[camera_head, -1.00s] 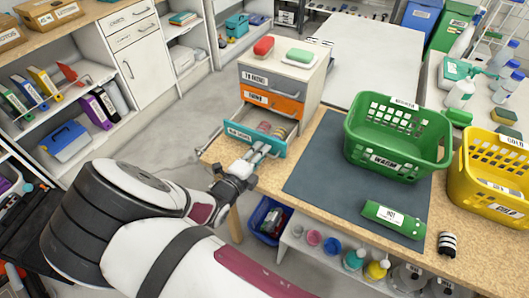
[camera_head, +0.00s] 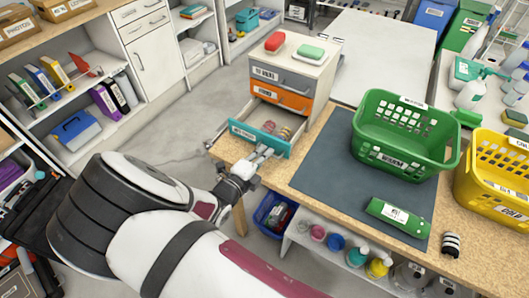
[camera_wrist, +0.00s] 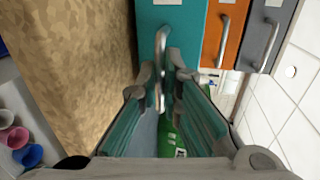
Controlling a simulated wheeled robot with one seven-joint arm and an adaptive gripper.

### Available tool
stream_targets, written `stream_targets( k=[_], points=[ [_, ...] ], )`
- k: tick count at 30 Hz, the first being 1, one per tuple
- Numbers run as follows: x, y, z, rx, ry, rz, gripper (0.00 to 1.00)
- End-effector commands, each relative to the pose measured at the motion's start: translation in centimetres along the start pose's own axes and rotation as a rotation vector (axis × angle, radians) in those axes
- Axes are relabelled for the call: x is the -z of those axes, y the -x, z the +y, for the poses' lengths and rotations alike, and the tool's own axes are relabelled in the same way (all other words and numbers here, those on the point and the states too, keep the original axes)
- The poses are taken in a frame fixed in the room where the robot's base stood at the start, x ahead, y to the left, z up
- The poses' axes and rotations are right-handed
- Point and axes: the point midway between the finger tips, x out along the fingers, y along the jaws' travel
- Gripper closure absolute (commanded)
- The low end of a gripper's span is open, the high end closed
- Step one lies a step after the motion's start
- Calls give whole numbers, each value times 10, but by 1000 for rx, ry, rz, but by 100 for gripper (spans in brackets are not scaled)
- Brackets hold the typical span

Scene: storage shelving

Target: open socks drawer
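The drawer unit (camera_head: 313,85) has a grey top drawer (camera_head: 299,82), an orange middle drawer (camera_head: 279,97) and a teal bottom drawer (camera_head: 262,143). The teal drawer is pulled well out and holds a few small coloured items; its label is too small to read surely. The other two are closed. My gripper (camera_head: 264,155) is at the teal front. In the wrist view, the teal drawer's handle (camera_wrist: 160,75) lies between the fingers of my gripper (camera_wrist: 164,74). The fingers stand apart, with a visible gap at the handle's right side.
A green basket (camera_head: 408,154) and a green box (camera_head: 397,220) are on the table, right of the unit. A yellow basket (camera_head: 490,205) stands farther right. A blue bin (camera_head: 265,213) is below the table edge. Grey floor lies open left of the drawer.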

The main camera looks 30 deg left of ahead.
Motion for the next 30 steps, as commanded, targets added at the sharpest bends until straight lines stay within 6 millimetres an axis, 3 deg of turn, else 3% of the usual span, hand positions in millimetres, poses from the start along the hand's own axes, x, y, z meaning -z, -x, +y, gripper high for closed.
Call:
stream_targets(
  k=[1, 3, 14, 22, 26, 28, 29, 30],
  points=[
    [0, 0, 0, -1, 0, 1, 84],
    [0, 0, 0, -1, 0, 1, 73],
    [0, 0, -4, 0, -1, 1, 73],
    [-1, 9, -47, 3, -6, 1, 72],
    [-1, 14, -73, 9, -8, 1, 45],
    [-1, 17, -82, 8, -5, 0, 67],
    [-1, 17, -86, 7, -5, 0, 73],
    [-1, 18, -90, 6, -5, 1, 73]
  ],
)
